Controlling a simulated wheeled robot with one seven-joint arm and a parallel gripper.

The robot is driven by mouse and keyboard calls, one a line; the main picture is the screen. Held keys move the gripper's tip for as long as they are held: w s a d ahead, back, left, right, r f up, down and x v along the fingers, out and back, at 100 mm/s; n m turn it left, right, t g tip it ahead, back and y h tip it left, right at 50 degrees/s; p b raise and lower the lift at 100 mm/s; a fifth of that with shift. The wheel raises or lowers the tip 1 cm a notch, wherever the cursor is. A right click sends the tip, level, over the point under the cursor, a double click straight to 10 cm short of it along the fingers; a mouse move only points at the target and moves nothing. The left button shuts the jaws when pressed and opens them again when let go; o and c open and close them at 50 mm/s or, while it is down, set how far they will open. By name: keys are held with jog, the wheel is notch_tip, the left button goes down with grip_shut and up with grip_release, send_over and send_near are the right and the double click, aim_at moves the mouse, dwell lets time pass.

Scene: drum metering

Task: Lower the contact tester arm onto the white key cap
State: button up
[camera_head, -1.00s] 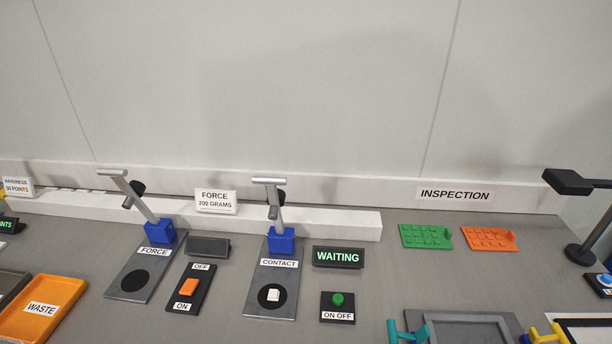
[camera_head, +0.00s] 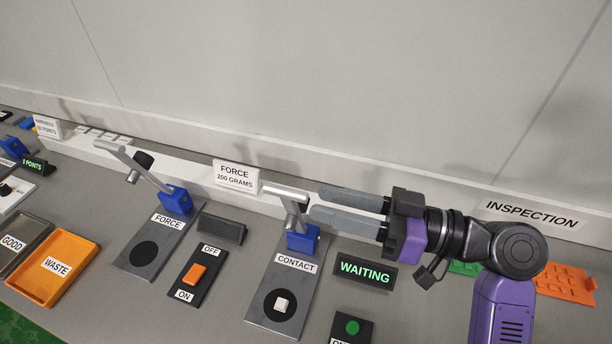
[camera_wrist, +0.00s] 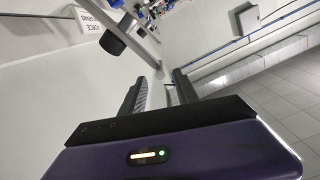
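The contact tester's arm (camera_head: 295,212) is raised and tilted above its blue base (camera_head: 302,240), with a silver crossbar on top. The white key cap (camera_head: 281,304) sits on the black disc of the CONTACT plate (camera_head: 262,290), below the raised arm and apart from it. My gripper (camera_head: 317,201) is open and empty, its two grey fingers pointing left just to the right of the crossbar. In the wrist view my gripper (camera_wrist: 160,80) has a gap between its fingers. A silver bar with a black cylinder (camera_wrist: 118,38) shows there; I cannot tell which tester it belongs to.
The CONTACT display (camera_head: 365,270) reads WAITING, with a green button (camera_head: 352,327) in front. The force tester (camera_head: 150,175) stands left with its arm raised, beside an orange switch (camera_head: 194,274). An orange WASTE tray (camera_head: 85,252) lies further left. A white ledge (camera_head: 205,187) runs behind.

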aim_at(265, 189)
jog(key=p+x, duration=0.2)
jog(key=x, duration=0.5)
jog(key=shift+a, duration=0.25)
jog(key=shift+c, duration=0.5)
grip_shut()
dwell(0.6)
